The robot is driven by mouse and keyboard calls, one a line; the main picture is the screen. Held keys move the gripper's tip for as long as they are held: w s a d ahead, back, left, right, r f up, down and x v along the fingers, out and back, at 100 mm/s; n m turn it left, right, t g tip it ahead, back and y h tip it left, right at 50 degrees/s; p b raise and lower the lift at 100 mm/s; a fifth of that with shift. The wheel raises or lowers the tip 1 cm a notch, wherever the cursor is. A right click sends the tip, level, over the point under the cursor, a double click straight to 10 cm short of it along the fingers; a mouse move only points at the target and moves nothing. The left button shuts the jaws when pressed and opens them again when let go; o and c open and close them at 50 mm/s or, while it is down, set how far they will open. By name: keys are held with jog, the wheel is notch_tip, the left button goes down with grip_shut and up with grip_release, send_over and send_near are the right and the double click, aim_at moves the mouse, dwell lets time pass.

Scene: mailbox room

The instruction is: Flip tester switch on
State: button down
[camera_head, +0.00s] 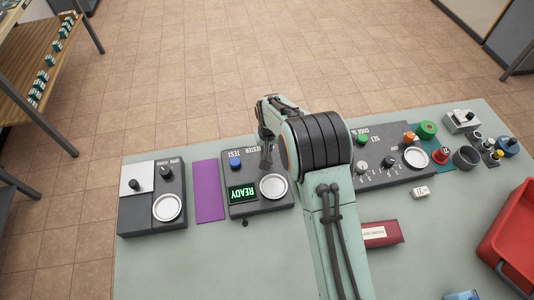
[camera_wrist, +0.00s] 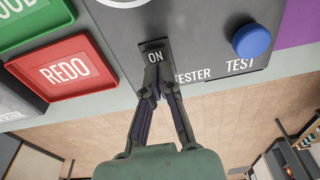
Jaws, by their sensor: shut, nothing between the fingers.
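The tester (camera_head: 258,208) is a dark grey box on the table, with a blue TEST button (camera_head: 235,163), a round silver plate (camera_head: 273,187) and a display (camera_head: 243,193) lit green with READY. My gripper (camera_head: 266,166) is over its upper right part. In the wrist view my gripper (camera_wrist: 154,80) is shut and empty, its fingertips at the dark tester switch (camera_wrist: 154,50), just below its ON label. The fingertips look in contact with it or very close; I cannot tell which. The blue button (camera_wrist: 252,40) is to the right. My arm hides the switch in the head view.
A purple mat (camera_head: 209,190) and another grey device (camera_head: 137,212) lie to the left. A red REDO tray (camera_wrist: 68,68) is close left of the gripper in the wrist view. A control box (camera_head: 380,172), a dark red box (camera_head: 380,234) and a red bin (camera_head: 515,235) are right.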

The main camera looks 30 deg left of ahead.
dwell(0.3)
notch_tip(320, 180, up, 4)
jog(key=shift+w+a+r, duration=0.1)
jog(key=shift+r, duration=0.15)
jog(key=s+d+r, duration=0.3)
jog(key=r, duration=0.5)
jog(key=shift+s+d+r, duration=0.15)
jog(key=shift+r, duration=0.1)
